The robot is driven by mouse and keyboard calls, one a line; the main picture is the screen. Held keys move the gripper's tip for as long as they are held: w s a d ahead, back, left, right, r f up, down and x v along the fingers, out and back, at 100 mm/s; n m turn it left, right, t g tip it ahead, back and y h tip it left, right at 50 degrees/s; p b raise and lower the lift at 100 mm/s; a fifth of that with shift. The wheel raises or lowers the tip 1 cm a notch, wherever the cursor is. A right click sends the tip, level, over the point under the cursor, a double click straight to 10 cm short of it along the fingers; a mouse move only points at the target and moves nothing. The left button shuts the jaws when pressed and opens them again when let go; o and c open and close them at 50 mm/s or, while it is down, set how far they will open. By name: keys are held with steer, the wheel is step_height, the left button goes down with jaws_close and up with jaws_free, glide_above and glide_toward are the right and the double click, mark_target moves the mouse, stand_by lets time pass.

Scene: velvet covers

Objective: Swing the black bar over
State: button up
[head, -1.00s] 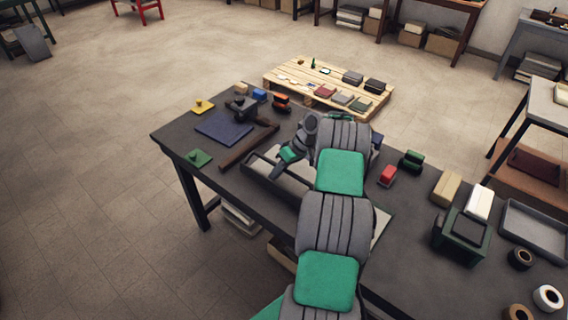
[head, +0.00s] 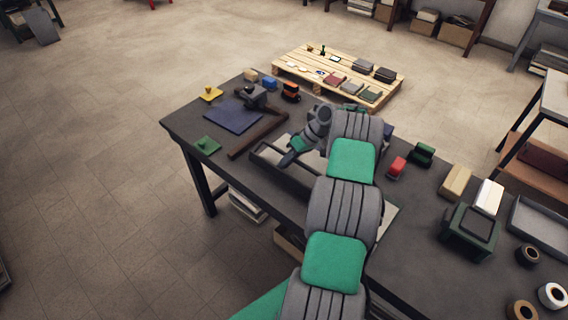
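A long dark bar (head: 281,174) lies along the front edge of a pale board (head: 384,218) on the dark workbench. My gripper (head: 287,161) points down at this bar, close above or touching it; I cannot tell which. Its fingers are small and dark here, so I cannot tell whether they are open or shut. My arm hides much of the pale board and the bar's right end. Another long dark bar, brownish (head: 256,137), lies slanted on the bench to the left, beside a dark blue mat (head: 233,116).
A yellow-knobbed piece (head: 210,94), a green piece (head: 207,145) and a dark clamp-like block (head: 256,98) stand at the left. A wooden pallet (head: 291,69) stands behind.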

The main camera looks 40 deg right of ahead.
steer(key=v, duration=0.7)
steer(key=shift+d+r, duration=0.15)
steer(key=shift+r, duration=0.15)
steer(key=shift+s, duration=0.1)
